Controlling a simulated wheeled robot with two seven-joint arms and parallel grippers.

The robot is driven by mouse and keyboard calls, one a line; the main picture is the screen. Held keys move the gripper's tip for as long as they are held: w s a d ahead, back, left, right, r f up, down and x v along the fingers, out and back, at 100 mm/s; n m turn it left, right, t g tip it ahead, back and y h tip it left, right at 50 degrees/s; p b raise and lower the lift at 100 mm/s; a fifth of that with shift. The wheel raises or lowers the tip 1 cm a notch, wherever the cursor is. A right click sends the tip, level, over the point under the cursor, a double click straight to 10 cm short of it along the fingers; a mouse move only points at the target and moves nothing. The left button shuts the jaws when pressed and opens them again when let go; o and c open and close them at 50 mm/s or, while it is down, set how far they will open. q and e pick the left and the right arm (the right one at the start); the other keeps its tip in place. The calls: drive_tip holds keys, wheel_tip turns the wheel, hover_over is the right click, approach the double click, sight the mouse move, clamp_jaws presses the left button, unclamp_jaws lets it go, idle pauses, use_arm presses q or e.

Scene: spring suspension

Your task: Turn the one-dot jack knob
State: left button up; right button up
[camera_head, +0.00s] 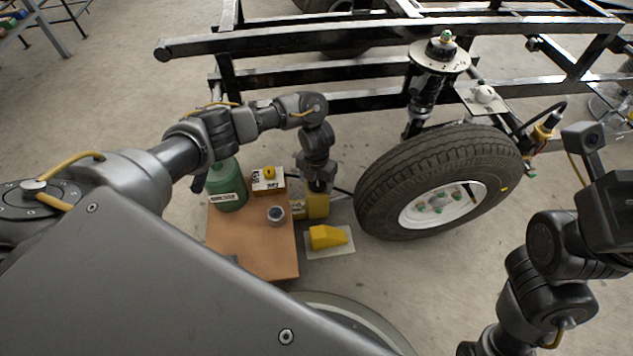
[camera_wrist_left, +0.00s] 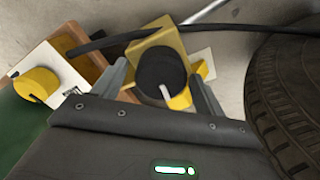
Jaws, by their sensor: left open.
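A yellow jack (camera_head: 318,207) stands on the floor beside the brown board, partly hidden under my left gripper (camera_head: 318,188). In the left wrist view, a round black knob (camera_wrist_left: 158,68) with a pale pointer bar sits on the yellow body (camera_wrist_left: 160,38). My left gripper (camera_wrist_left: 161,78) is open, with one finger on each side of the knob. I cannot tell whether the fingers touch it. No dot mark is readable on the knob. My right arm (camera_head: 560,245) is at the right; its fingers are not visible.
The brown board (camera_head: 250,250) holds a green canister (camera_head: 228,190), a box with a yellow knob (camera_head: 268,178) and a grey cup (camera_head: 276,215). A yellow wedge (camera_head: 328,237) lies nearby. The tyre (camera_head: 385,185) stands close to the right. A black cable (camera_wrist_left: 125,37) passes by the jack.

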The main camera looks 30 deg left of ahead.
use_arm(q)
drive_tip(key=c, duration=1)
drive_tip(key=shift+r+p, duration=0.1)
drive_tip(key=shift+p, duration=0.25)
